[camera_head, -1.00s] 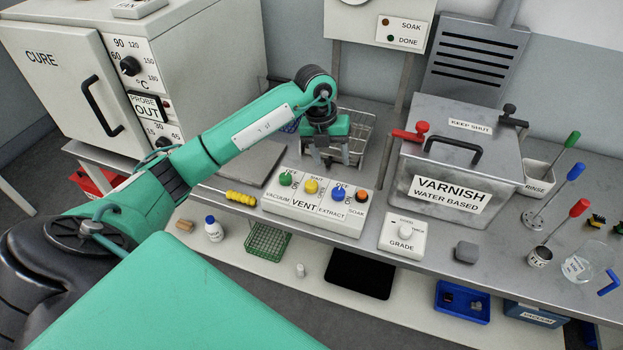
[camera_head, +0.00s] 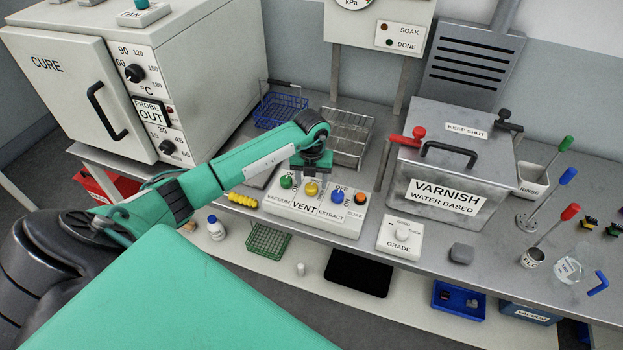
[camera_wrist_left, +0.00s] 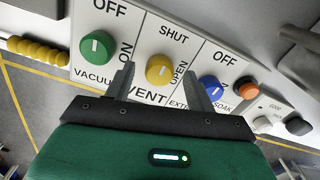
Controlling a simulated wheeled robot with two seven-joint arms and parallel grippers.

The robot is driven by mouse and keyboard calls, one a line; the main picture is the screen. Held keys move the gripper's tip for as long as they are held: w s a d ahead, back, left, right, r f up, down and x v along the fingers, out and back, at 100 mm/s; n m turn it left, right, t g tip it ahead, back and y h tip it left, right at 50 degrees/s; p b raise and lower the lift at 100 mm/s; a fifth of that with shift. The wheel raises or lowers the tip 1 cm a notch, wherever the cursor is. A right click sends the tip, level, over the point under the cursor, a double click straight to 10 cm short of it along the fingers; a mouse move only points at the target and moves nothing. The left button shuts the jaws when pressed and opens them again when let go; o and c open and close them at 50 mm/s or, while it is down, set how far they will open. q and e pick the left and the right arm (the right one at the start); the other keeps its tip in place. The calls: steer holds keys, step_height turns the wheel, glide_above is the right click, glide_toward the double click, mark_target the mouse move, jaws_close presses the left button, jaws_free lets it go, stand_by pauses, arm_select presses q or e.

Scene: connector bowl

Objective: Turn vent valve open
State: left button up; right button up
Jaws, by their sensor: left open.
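The vent valve is a yellow knob (camera_head: 311,189) in the middle of the white control panel (camera_head: 345,223), above the word VENT. In the left wrist view the yellow knob (camera_wrist_left: 160,70) has SHUT above it and OPEN at its lower right. My left gripper (camera_head: 311,178) is over the panel at this knob. In the left wrist view its open fingers (camera_wrist_left: 164,80) stand on either side of the yellow knob, with gaps at both sides. I cannot tell how far the fingertips are from the panel. My right gripper is out of view.
A green knob (camera_wrist_left: 97,48) and a blue knob (camera_wrist_left: 212,88) flank the yellow one closely. An orange SOAK button (camera_wrist_left: 247,86) is farther right. A yellow-handled tool (camera_head: 241,199) lies left of the panel. The varnish tank (camera_head: 447,165) stands to the right.

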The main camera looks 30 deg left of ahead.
arm_select(q)
steer(key=shift+f, duration=0.65)
steer(key=c, duration=1)
steer(key=shift+o, duration=0.2)
